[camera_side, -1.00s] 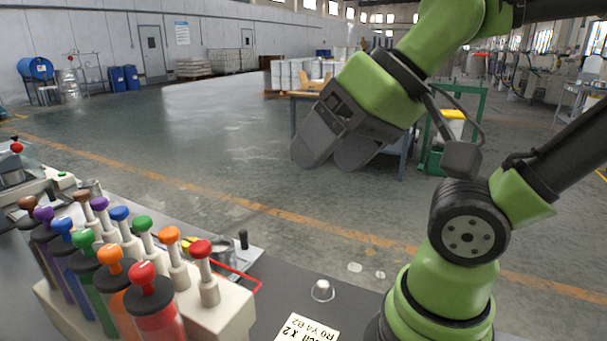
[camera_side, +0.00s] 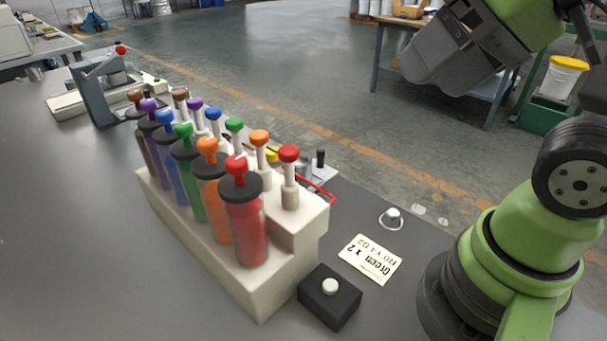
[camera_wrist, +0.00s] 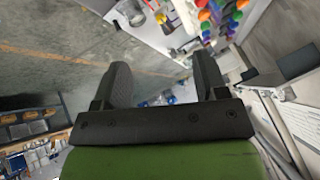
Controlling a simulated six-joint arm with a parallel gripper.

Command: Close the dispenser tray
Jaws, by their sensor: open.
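In the side view, the cream dispenser block (camera_side: 215,245) stands on the dark bench with two rows of coloured-knob plungers. Behind its right end, a light grey plate (camera_side: 322,174) with a red rail (camera_side: 320,189) and a small black upright knob (camera_side: 320,158) sticks out. The block hides part of it, and I cannot tell for sure whether it is the tray or how far out it stands. My gripper (camera_side: 437,66) is open and empty, high to the right of the block, touching nothing. In the wrist view its fingers (camera_wrist: 164,75) are apart, with coloured knobs (camera_wrist: 212,16) beyond at the top.
A black box with a white button (camera_side: 328,297) sits at the block's front right corner. A printed card (camera_side: 370,260) and a small metal cup (camera_side: 392,218) lie between block and arm base. A grey stand (camera_side: 96,92) is at the far left. The front left bench is clear.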

